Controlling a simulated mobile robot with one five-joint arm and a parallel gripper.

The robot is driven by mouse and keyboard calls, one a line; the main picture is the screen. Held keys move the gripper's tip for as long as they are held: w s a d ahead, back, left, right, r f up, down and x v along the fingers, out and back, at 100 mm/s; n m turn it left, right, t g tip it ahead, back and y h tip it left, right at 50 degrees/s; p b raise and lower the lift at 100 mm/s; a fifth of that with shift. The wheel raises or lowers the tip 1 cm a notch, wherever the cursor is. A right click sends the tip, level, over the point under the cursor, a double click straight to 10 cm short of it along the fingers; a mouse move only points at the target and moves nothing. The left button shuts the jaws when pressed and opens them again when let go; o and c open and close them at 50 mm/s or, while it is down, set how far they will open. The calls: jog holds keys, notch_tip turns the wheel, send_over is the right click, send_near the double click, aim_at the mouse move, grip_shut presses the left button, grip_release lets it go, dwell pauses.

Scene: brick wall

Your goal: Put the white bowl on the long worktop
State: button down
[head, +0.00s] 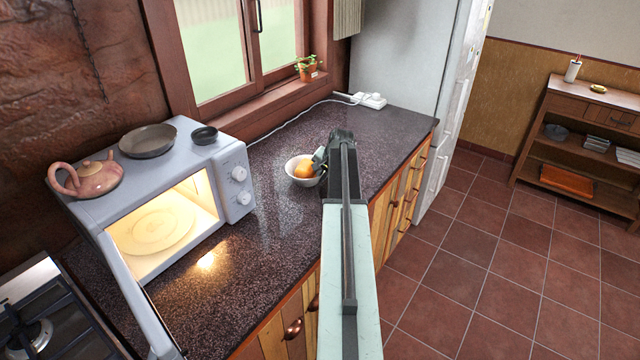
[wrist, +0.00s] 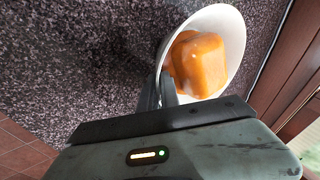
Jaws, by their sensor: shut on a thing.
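The white bowl (head: 291,174) is at the long dark speckled worktop (head: 275,219), right of the microwave. An orange, rounded item (head: 304,169) lies in the bowl. My gripper (head: 321,160) is at the bowl's right side in the head view. In the wrist view, my gripper (wrist: 164,88) is shut on the rim of the bowl (wrist: 236,66), with the orange item (wrist: 198,63) inside. The bowl looks tilted in the wrist view. I cannot tell whether its base touches the worktop.
An open, lit microwave (head: 205,215) stands at left with a teapot (head: 88,178), a pan (head: 148,141) and a small dark dish (head: 204,135) on top. A power strip (head: 370,100) and cable lie at the worktop's back. The worktop around the bowl is clear.

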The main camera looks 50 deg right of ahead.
jog(key=shift+r, duration=0.1)
jog(key=c, duration=1.6)
grip_release()
jog(key=shift+s+r+p, duration=0.15)
jog(key=shift+r+p, duration=0.2)
jog(key=shift+p, duration=0.15)
jog(key=p+v, duration=1)
jog(key=v, duration=0.1)
jog(key=shift+s+a+r, duration=0.1)
jog(key=shift+s, duration=0.1)
